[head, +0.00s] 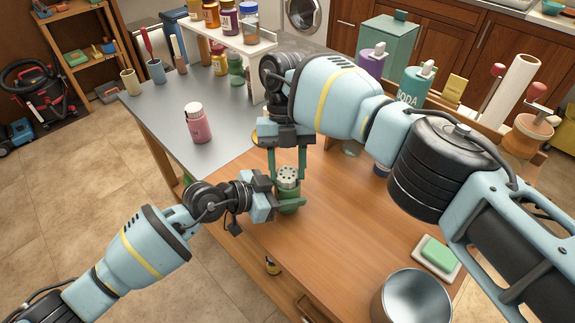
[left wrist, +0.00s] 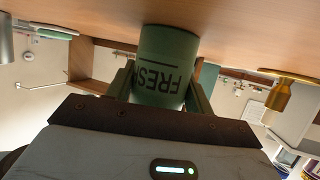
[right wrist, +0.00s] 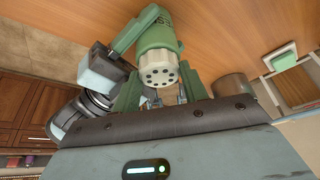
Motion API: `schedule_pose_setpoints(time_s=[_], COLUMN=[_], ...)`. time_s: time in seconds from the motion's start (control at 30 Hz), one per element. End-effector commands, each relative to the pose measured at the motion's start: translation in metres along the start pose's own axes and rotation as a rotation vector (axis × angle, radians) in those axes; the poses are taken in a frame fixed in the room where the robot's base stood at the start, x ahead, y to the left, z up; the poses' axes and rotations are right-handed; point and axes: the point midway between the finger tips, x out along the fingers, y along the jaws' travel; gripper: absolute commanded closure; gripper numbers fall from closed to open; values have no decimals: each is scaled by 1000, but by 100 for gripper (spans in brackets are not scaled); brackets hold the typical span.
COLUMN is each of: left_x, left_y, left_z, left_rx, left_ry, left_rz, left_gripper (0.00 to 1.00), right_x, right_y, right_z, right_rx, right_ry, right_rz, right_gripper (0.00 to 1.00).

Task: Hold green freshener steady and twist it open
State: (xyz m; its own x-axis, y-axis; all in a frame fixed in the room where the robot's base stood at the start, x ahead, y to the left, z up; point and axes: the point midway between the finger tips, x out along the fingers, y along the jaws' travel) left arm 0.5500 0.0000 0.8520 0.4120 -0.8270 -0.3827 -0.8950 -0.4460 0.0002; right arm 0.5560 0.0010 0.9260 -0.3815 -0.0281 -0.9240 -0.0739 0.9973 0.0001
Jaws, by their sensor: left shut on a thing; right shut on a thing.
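The green freshener (head: 289,195) stands upright at the wooden worktop's left edge area, with a pale perforated cap (head: 288,173). Its "FRES" lettering shows upside down in the left wrist view (left wrist: 166,75). My left gripper (head: 284,203) comes from the left and is shut on the freshener's green body. My right gripper (head: 288,177) points down from above, its fingers on both sides of the cap, and is shut on it. The right wrist view shows the perforated cap (right wrist: 158,72) between the right fingers and the left gripper's finger at the green body (right wrist: 156,33).
A pink bottle (head: 199,124) stands on the grey counter at left. A metal bowl (head: 412,298) and a green soap on a dish (head: 438,251) are at front right. Dispensers (head: 414,85) stand behind my right arm. The wood in front of the freshener is clear.

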Motion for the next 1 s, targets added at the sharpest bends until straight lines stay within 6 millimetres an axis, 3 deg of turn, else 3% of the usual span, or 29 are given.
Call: schedule_pose_setpoints(time_s=[0.43,0.47,0.63,1.0], left_x=[0,0,0,1], left_y=[0,0,0,2], left_z=[1,1,0,0], left_rx=[0,0,0,1], left_ry=[-1,-1,-1,0], left_rz=[0,0,1,5], left_gripper=[68,68,68,68], right_x=[-1,-1,0,0], right_y=[0,0,0,4], right_z=[0,0,0,-1], right_rx=[-12,-12,-12,-17], right_ry=[0,0,0,1], right_rz=[-5,-5,-4,1], right_gripper=[80,56,34,34])
